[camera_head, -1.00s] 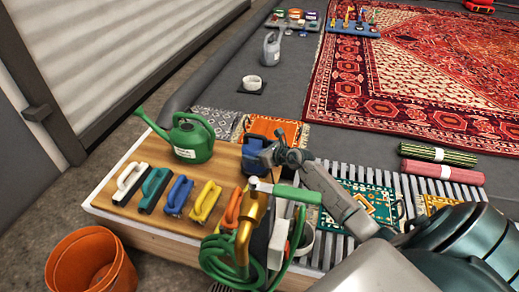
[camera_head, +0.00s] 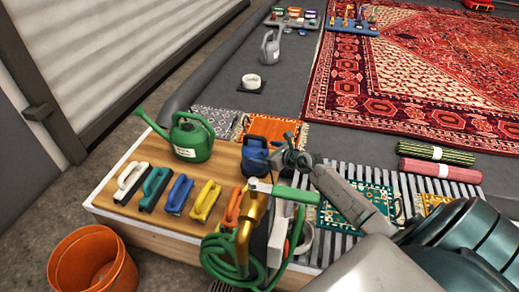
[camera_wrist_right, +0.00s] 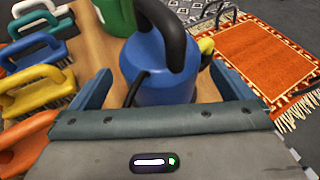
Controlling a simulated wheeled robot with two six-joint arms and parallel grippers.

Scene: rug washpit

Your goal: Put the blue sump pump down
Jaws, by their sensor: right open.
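The blue sump pump (camera_head: 255,158) stands upright on the wooden bench top (camera_head: 228,165), right of the green watering can (camera_head: 191,139). In the right wrist view the pump (camera_wrist_right: 157,75) shows its blue body and black looped handle, just beyond and between the jaws. My right gripper (camera_head: 277,153) is open beside the pump, with its two fingers (camera_wrist_right: 155,92) apart on either side. Whether a finger touches the pump cannot be told. My left gripper is in neither view.
Several brushes (camera_head: 180,194) stand in a row on the bench. A brass tap with green hose (camera_head: 244,235) rises at the bench's front. An orange bucket (camera_head: 90,262) is at lower left. A slatted grate with small rugs (camera_head: 355,205) lies to the right.

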